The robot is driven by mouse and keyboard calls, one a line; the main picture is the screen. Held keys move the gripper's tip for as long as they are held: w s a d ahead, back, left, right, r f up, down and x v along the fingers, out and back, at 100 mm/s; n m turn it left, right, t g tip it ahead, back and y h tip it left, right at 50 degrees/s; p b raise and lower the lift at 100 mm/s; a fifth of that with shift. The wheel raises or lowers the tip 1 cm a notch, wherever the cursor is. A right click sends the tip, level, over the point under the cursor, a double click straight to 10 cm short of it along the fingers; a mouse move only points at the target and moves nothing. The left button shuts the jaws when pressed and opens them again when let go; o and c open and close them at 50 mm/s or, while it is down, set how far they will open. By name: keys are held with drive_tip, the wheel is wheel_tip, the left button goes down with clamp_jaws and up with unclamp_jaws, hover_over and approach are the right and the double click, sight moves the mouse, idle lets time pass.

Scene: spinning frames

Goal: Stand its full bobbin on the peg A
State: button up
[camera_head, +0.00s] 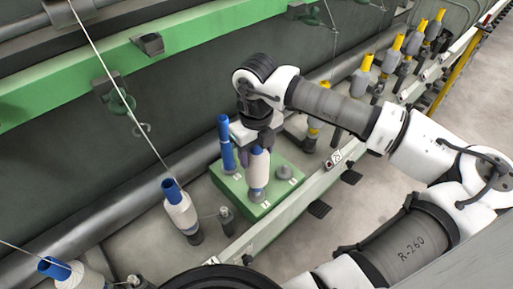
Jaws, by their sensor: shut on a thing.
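A full white bobbin (259,171) with a blue top edge is upright over the front of a green block (228,186). My gripper (259,148) points down and is shut on the bobbin's upper end. A grey peg or base (257,195) shows at the bobbin's foot; I cannot tell whether the bobbin is seated on it or just above it. A blue bare tube (226,143) stands on the block's left rear. A bare grey peg (284,173) is at the block's right. The small white labels on the block are too small to read, so I cannot tell which peg is A.
A threaded bobbin (179,207) stands left of the block, and another (73,274) is at lower left. Yellow-topped bobbins (362,77) line the machine at the upper right. A green rail (120,56) crosses above. My arm covers the right side.

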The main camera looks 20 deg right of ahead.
drive_tip(key=shift+f+b, duration=1.4)
drive_tip(key=shift+b, duration=0.25)
drive_tip(key=shift+f+b, duration=0.35)
drive_tip(key=shift+b, duration=0.35)
drive_tip(key=o, duration=1.6)
drive_tip(key=shift+c, duration=0.2)
drive_tip(key=shift+r, duration=0.1)
wheel_tip(320, 180, up, 14)
drive_tip(key=shift+a+f+b, duration=0.1)
drive_tip(key=shift+f+b, duration=0.05)
drive_tip(key=shift+b, duration=0.5)
